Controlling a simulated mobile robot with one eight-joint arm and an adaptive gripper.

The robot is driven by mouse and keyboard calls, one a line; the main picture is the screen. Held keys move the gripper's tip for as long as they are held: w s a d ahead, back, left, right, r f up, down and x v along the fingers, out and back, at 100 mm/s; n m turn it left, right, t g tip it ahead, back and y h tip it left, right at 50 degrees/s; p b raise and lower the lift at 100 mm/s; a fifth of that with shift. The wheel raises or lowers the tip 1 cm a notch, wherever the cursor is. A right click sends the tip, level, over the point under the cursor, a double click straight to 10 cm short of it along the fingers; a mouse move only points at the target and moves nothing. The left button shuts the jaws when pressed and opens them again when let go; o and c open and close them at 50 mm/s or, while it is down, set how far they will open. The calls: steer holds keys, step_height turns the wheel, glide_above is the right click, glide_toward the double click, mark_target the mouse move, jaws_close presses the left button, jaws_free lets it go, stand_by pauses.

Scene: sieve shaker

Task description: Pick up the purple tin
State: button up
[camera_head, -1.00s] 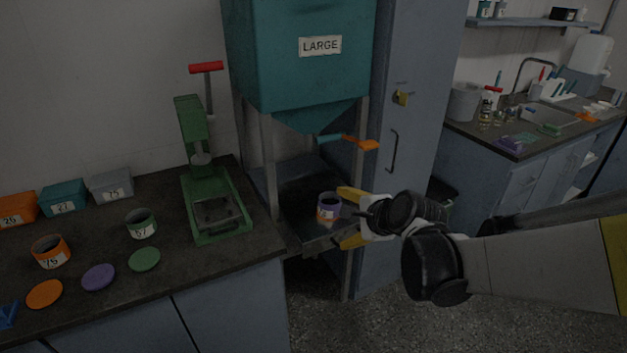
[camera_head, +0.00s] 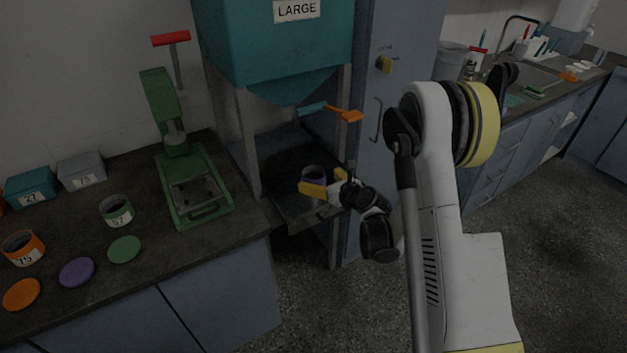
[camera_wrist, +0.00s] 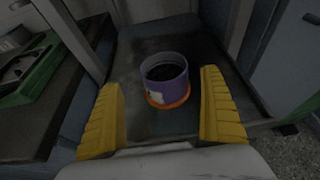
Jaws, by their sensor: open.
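The purple tin (camera_wrist: 165,80) stands upright on the dark tray under the hopper. In the head view the tin (camera_head: 313,174) is partly hidden behind my gripper (camera_head: 326,188). In the wrist view my gripper (camera_wrist: 164,115) is open, with one yellow finger on each side and the tin between and just beyond the fingertips. I see gaps between the tin and both fingers.
The teal hopper marked LARGE (camera_head: 270,45) hangs above the tray (camera_head: 283,200), with frame posts (camera_head: 249,140) beside it. The green press (camera_head: 190,180) and open tins (camera_head: 117,210) stand on the left counter. A blue cabinet (camera_head: 395,110) is right.

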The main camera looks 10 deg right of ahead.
mark_target(309, 171)
steer(key=b+x, duration=0.1)
steer(key=x, duration=0.3)
steer(key=b+x, duration=0.1)
steer(key=shift+w+d+b, duration=0.2)
steer(key=shift+w+b, duration=0.15)
steer(key=shift+w, duration=0.15)
steer(key=c, duration=1.5)
steer(key=shift+o, duration=0.2)
